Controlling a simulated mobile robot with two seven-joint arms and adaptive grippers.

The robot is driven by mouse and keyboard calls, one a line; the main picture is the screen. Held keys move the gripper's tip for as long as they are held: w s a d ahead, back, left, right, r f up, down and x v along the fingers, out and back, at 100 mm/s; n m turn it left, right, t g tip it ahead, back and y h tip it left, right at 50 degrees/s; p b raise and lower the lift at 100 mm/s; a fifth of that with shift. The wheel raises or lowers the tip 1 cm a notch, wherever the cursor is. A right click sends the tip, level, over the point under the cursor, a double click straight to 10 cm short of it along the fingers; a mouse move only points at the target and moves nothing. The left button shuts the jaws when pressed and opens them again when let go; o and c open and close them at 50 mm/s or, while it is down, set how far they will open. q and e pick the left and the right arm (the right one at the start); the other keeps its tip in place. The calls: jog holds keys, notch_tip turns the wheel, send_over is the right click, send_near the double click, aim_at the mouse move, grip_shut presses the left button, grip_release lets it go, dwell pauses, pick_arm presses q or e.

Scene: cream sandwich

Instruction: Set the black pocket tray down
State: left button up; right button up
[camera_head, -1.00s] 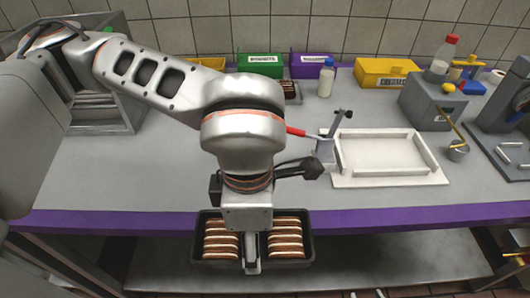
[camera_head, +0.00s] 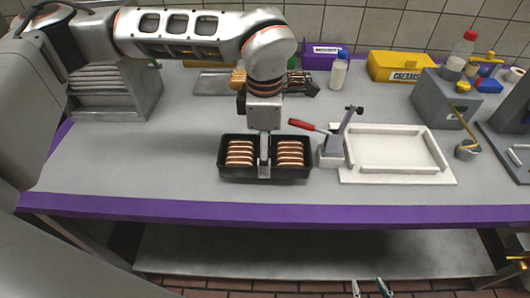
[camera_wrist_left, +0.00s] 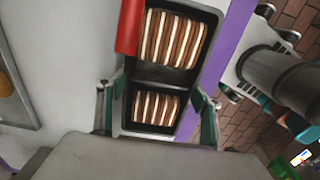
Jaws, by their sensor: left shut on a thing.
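The black pocket tray (camera_head: 228,172) holds rows of brown-and-cream sandwiches in its two pockets. It is over the grey counter, left of the clamp; I cannot tell whether it touches the top. My left gripper (camera_head: 265,158) comes down at its middle, with one finger at the front side. In the left wrist view the tray (camera_wrist_left: 150,73) lies between the two fingers of my left gripper (camera_wrist_left: 160,108), shut on its long sides. My right gripper (camera_head: 370,288) shows only its separated fingertips at the bottom edge, open and empty, below the counter front.
A clamp with a red handle (camera_head: 303,125) stands close to the tray's right, beside a white frame board (camera_head: 392,172). A bottle (camera_head: 338,75), yellow bin (camera_head: 394,66) and grey block (camera_head: 440,98) stand behind. The counter's left and front (camera_head: 130,175) are clear.

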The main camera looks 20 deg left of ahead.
pick_arm(q)
jog(key=shift+w+a, duration=0.2)
jog(key=shift+w, duration=0.6)
jog(key=shift+w+f, duration=0.1)
jog(key=shift+f, duration=1.65)
jog(key=shift+f, duration=0.1)
jog(key=o, duration=1.1)
jog(key=shift+c, duration=0.2)
notch_tip(320, 180, up, 12)
jog(key=shift+r, duration=0.1)
